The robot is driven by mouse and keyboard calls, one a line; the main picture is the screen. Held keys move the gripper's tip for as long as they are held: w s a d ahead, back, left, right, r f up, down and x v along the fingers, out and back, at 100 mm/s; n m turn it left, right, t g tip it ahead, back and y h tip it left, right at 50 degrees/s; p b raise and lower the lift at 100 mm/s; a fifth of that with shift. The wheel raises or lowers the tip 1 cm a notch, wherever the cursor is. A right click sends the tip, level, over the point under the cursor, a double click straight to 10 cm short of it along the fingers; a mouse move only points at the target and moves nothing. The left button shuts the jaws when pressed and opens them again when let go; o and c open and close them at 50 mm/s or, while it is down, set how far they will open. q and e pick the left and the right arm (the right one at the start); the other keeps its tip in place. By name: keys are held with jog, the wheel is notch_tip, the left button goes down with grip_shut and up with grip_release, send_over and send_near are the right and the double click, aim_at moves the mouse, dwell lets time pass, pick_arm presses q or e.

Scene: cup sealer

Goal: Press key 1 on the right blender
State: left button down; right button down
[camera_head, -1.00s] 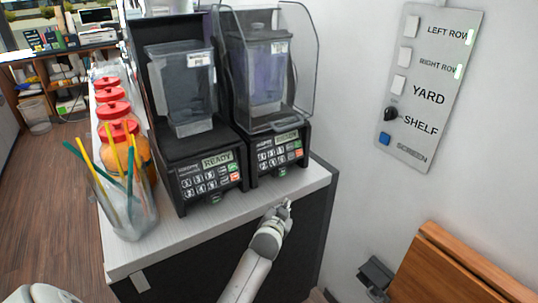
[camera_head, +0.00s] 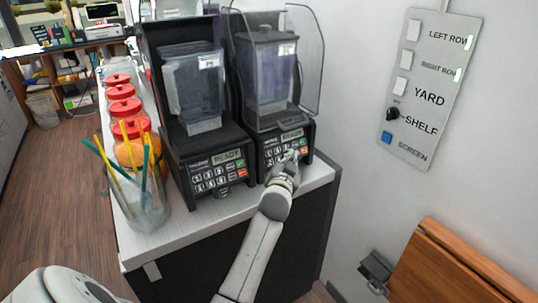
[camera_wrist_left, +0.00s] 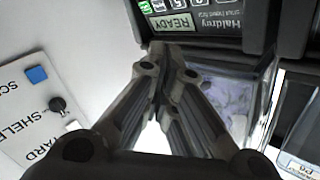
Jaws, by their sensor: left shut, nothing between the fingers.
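The right blender (camera_head: 268,75) stands on the counter with its clear cover raised and its jug in place. Its front panel has a display (camera_head: 290,134) and a keypad (camera_head: 270,154); part of the keypad is hidden behind my gripper. My left gripper (camera_head: 291,160) is shut and empty, with its fingertips at the right part of this panel. I cannot tell whether they touch a key. In the left wrist view the shut fingers (camera_wrist_left: 168,50) reach up to a panel (camera_wrist_left: 185,20) whose display reads READY. My right gripper is not in view.
The left blender (camera_head: 193,90) stands close beside it, also reading READY. A clear cup with coloured straws (camera_head: 143,200) and several red-lidded jars (camera_head: 124,105) line the counter's left side. A wall switch panel (camera_head: 430,90) is on the right.

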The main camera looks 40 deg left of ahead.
aim_at(268, 154)
pick_arm(q)
jog(key=shift+w+a+f+b, duration=0.45)
jog(key=shift+w+a+b, duration=0.1)
jog(key=shift+a, duration=0.7)
jog(key=shift+w+a+f+b, duration=0.45)
jog(key=shift+w+a+b, duration=0.05)
jog(key=shift+a, duration=0.8)
jog(key=shift+w+a+f+b, duration=0.45)
jog(key=shift+w+a+b, duration=0.1)
jog(key=shift+a, duration=0.7)
jog(key=shift+a, duration=0.15)
jog(key=shift+w+a+f, duration=0.15)
jog(key=shift+a, duration=0.1)
jog(key=shift+w+a, duration=0.1)
jog(key=shift+a, duration=0.25)
jog(key=shift+d, duration=0.1)
jog(key=shift+s+d+p, duration=0.3)
jog(key=shift+d+p, duration=0.05)
jog(key=shift+d, duration=0.3)
